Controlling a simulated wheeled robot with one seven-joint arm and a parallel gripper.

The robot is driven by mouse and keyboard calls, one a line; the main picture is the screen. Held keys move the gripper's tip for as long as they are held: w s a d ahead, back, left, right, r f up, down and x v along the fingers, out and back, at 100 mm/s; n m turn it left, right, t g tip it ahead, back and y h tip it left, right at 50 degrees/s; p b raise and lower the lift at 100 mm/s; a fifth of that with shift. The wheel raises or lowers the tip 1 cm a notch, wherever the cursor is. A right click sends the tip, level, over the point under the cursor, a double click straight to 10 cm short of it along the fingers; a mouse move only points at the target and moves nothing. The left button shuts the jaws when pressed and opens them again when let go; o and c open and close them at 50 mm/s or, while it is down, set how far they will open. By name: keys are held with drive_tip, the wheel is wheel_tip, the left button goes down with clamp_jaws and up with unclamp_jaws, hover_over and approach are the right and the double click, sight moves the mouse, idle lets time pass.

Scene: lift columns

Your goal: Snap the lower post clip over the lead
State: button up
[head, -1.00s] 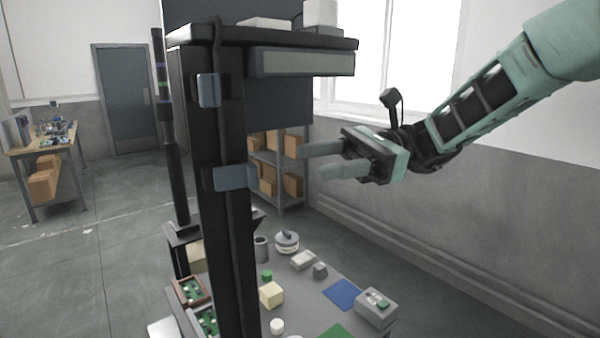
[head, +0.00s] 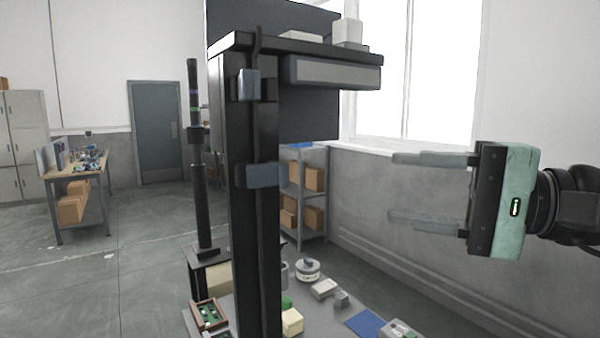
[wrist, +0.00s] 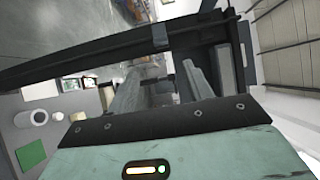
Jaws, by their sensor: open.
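The lower post clip (head: 257,176) is a grey-blue block on the front of the black post (head: 243,230). The upper clip (head: 249,84) sits higher on the same post. The lead (head: 258,45) is a dark cable running down the post from the top edge; whether it lies inside the lower clip I cannot tell. My gripper (head: 393,187) is open and empty, right of the lower clip at about its height in the picture, pointing left, apart from the post. In the wrist view, a clip (wrist: 160,36) shows on the post beyond my open fingers (wrist: 160,88); which clip, I cannot tell.
A grey drawer-like unit (head: 332,72) hangs under the overhead top, above and left of my gripper. The lower table holds a round white-and-grey item (head: 307,270), a blue mat (head: 366,323) and small blocks. A shelf with boxes (head: 305,190) stands behind.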

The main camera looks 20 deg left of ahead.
sight(288, 176)
drive_tip(key=a+p, duration=0.2)
drive_tip(key=a, duration=0.2)
drive_tip(key=w+a+p, duration=0.1)
drive_tip(key=a+p, duration=0.1)
drive_tip(key=a, duration=0.3)
drive_tip(key=w+a+p, duration=0.1)
drive_tip(key=a, duration=0.4)
drive_tip(key=shift+r+p, duration=0.15)
drive_tip(key=shift+p, duration=0.25)
drive_tip(key=shift+a, duration=0.3)
drive_tip(key=c, duration=1)
drive_tip(key=shift+f, duration=0.2)
